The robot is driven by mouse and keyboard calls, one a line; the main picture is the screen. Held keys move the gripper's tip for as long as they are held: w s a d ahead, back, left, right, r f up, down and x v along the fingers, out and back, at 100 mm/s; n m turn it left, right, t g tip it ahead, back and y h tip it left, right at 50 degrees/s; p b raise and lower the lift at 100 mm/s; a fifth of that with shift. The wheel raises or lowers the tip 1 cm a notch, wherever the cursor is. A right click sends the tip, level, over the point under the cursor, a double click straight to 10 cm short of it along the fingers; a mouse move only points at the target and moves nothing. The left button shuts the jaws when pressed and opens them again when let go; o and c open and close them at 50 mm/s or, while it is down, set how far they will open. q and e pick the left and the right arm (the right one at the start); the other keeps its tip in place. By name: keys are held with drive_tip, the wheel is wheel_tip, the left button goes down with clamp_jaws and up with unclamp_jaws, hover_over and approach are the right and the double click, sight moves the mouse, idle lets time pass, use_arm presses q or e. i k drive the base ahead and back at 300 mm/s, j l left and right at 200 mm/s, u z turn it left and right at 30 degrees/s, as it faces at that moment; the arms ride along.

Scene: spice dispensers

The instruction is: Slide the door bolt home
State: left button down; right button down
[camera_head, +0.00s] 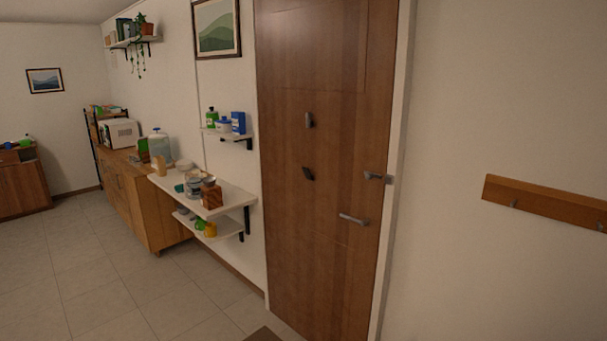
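A brown wooden door (285,230) stands closed in a white frame at the middle of the head view. A small grey metal fitting, which looks like the door bolt (373,176), sits near the door's right edge. A pale piece (390,180) shows beside it at the frame. It is too small to tell how far the bolt reaches across. A grey lever handle (353,219) is below it. Neither of my grippers is in view.
Two small dark fittings (308,120) (308,173) are on the door's middle. White wall shelves (235,195) with jars and boxes jut out left of the door. A wooden rack with hooks (545,203) is on the right wall. Tiled floor (130,300) is clear at the left.

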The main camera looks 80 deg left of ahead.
sight(369, 176)
drive_tip(key=u, duration=2.35)
